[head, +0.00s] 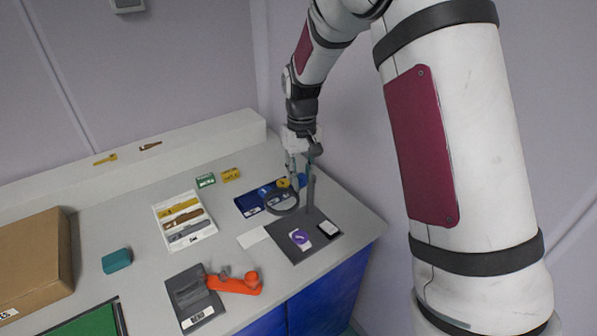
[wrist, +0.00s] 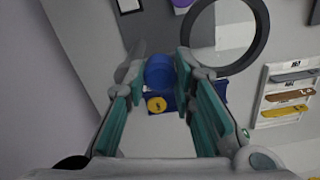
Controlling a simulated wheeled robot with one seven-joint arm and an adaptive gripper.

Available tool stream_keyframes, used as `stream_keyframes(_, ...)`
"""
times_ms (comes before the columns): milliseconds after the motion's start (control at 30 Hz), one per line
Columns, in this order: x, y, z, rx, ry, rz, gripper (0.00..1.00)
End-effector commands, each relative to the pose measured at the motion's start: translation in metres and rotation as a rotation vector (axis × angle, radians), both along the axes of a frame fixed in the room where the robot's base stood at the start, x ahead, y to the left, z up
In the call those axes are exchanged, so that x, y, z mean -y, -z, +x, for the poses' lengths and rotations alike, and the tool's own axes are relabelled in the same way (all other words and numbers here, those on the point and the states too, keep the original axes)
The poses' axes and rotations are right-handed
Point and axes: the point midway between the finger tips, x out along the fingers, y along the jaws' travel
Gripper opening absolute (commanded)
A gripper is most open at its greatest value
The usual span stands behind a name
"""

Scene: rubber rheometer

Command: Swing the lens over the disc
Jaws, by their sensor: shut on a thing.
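The magnifier lens is a dark ring (head: 282,202) left of its grey post (head: 310,192) in the head view. In the wrist view the ring (wrist: 262,30) is large, at the upper right. The purple disc (head: 299,236) lies on the dark base plate (head: 291,252), in front of the ring and not under it. It shows partly at the top edge of the wrist view (wrist: 182,3). My gripper (wrist: 160,70) has its fingers on either side of a blue knob (wrist: 159,74) and is shut on it. In the head view, my gripper (head: 301,168) is beside the post top; its fingertip contact is too small to tell.
A blue tray (head: 248,207) lies behind the ring. A white tray with coloured tools (head: 161,213) stands to the left. An orange tool (head: 236,285) and a grey block (head: 192,299) are in front. A teal block (head: 117,261) and cardboard box (head: 30,262) are farther left.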

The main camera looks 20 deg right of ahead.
Motion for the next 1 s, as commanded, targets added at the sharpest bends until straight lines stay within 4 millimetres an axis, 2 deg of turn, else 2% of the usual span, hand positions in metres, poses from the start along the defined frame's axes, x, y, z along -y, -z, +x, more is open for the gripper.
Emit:
stream_keyframes(200, 0.005, -0.001, -0.006, 0.001, -0.178, 0.000, 0.00)
stream_keyframes(500, 0.010, -0.001, -0.010, 0.001, -0.345, -0.001, 0.00)
stream_keyframes(1000, 0.011, 0.000, -0.012, 0.001, -0.413, -0.001, 0.00)
